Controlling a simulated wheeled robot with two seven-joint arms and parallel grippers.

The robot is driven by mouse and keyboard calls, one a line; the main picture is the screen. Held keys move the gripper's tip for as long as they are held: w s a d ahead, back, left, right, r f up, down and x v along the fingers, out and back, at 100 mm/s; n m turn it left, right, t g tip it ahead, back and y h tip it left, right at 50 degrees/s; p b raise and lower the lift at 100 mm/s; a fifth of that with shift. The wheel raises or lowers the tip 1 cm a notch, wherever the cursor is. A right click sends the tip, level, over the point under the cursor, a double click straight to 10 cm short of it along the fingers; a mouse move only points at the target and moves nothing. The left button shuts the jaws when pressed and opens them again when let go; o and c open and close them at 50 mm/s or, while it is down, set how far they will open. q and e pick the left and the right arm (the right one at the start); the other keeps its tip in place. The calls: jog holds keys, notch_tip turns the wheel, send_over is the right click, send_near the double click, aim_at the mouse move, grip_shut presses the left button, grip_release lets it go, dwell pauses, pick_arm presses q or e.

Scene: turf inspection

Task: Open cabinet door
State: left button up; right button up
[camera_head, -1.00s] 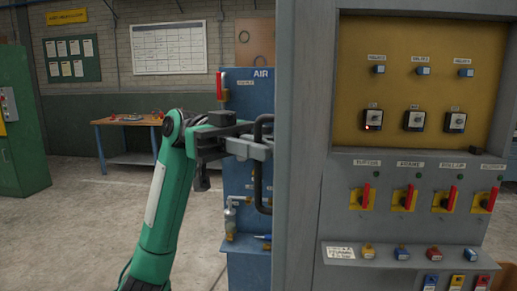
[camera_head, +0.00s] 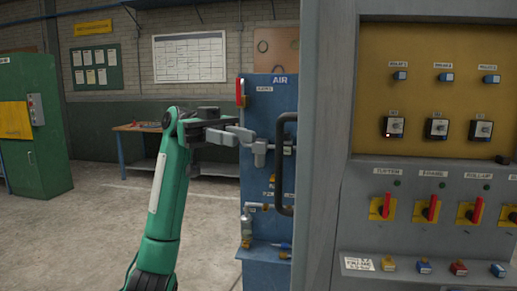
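The grey cabinet (camera_head: 420,175) fills the right side of the head view, its yellow inner panel (camera_head: 460,60) exposed. A tall grey upright (camera_head: 328,120) stands at its left edge; it looks like the door, swung open and seen nearly edge-on. A black bar handle (camera_head: 281,195) sticks out from its left side. My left gripper (camera_head: 262,150) is just left of the handle, at the height of its upper part. Its fingers look apart, and I see nothing between them. They seem clear of the bar. My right gripper is not in view.
A blue AIR panel (camera_head: 262,225) with small fittings stands right behind my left gripper. Red switches (camera_head: 383,206) line the cabinet front. A green cabinet (camera_head: 35,150) and a workbench (camera_head: 140,129) stand farther back left. The floor (camera_head: 80,245) at left is clear.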

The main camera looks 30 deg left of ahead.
pick_arm(q)
jog(key=shift+v, duration=1.75)
